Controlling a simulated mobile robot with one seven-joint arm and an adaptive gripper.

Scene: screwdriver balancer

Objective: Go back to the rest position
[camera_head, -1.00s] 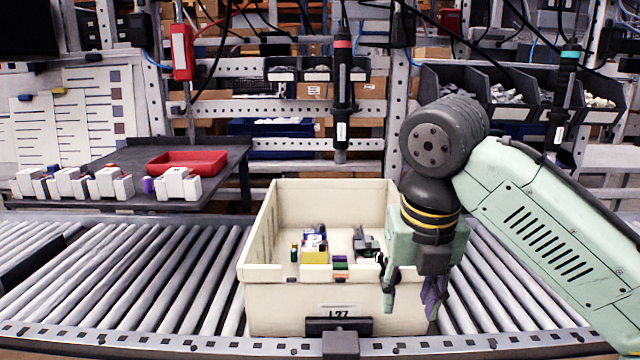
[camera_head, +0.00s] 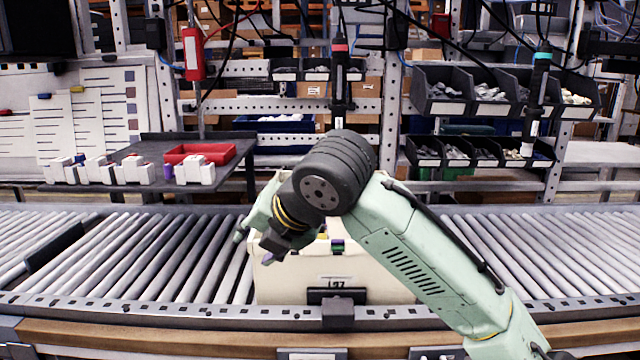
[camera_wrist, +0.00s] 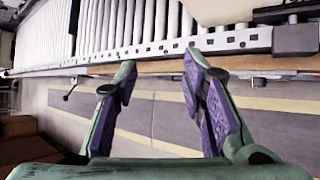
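My gripper (camera_wrist: 160,88) shows in the wrist view with its two purple-padded fingers apart and nothing between them. Below it in that view are the conveyor's front edge and the floor. In the head view my gripper (camera_head: 254,248) is at the left front of the cream bin, in front of its left wall. One finger is partly hidden by the wrist there. My arm crosses the picture from the lower right.
The cream bin (camera_head: 375,285) stands on the roller conveyor (camera_head: 130,270), its inside mostly hidden by my arm. A red tray (camera_head: 200,152) and white parts (camera_head: 195,172) sit on a dark shelf at left. Two screwdrivers (camera_head: 340,75) (camera_head: 537,90) hang behind. The right rollers are clear.

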